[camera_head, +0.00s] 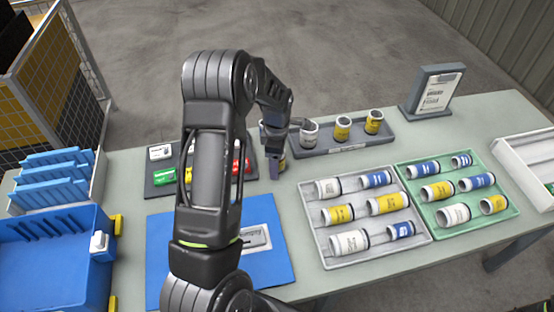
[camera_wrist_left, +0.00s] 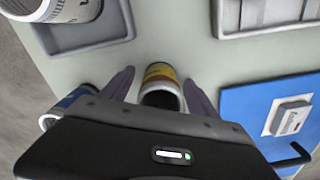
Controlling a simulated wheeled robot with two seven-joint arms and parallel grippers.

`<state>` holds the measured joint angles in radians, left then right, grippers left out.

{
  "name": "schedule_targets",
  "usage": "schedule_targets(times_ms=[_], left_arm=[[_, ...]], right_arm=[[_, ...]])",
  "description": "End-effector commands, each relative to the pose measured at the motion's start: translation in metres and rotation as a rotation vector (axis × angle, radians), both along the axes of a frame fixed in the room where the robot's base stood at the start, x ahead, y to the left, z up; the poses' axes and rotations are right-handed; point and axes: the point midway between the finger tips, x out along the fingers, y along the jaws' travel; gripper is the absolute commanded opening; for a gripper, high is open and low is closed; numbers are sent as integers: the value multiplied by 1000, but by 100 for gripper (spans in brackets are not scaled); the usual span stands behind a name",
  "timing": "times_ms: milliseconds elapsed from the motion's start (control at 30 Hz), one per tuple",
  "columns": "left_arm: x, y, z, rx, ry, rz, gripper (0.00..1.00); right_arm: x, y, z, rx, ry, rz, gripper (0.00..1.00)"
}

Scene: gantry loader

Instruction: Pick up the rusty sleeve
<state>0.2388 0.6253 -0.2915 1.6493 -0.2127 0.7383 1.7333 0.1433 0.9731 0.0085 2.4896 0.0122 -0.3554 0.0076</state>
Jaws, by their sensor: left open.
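A short sleeve with a yellow band (camera_wrist_left: 160,72) and a dark open end lies in the left wrist view between my fingers; a sliver of it (camera_head: 283,163) shows in the head view behind the gripper. I cannot tell whether it is rusty. My left gripper (camera_wrist_left: 158,80) is open, one finger on each side of this sleeve, and its body hides the near part. In the head view my left gripper (camera_head: 276,165) points down at the table between the dark trays and the blue mat. No sleeve in view shows clear rust. My right gripper is not in view.
A dark tray (camera_head: 350,147) with several sleeves stands behind. A grey tray (camera_head: 378,251) and a green tray (camera_head: 470,220) hold white, blue and yellow sleeves. A blue mat (camera_head: 272,280) and a blue bin (camera_head: 45,270) lie left. A sign stand (camera_head: 433,92) stands back right.

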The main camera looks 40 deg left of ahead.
Motion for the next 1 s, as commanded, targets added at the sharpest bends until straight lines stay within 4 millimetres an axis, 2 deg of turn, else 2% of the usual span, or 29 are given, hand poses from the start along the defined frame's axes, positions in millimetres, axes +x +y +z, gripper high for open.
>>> schedule_targets(times_ms=[67,167,900,1000], left_arm=[[0,0,0,0,0,0,70],[0,0,0,0,0,0,62],[0,0,0,0,0,0,2],[0,0,0,0,0,0,0]], right_arm=[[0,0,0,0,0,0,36],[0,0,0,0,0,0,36],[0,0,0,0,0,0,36],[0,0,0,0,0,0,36]])
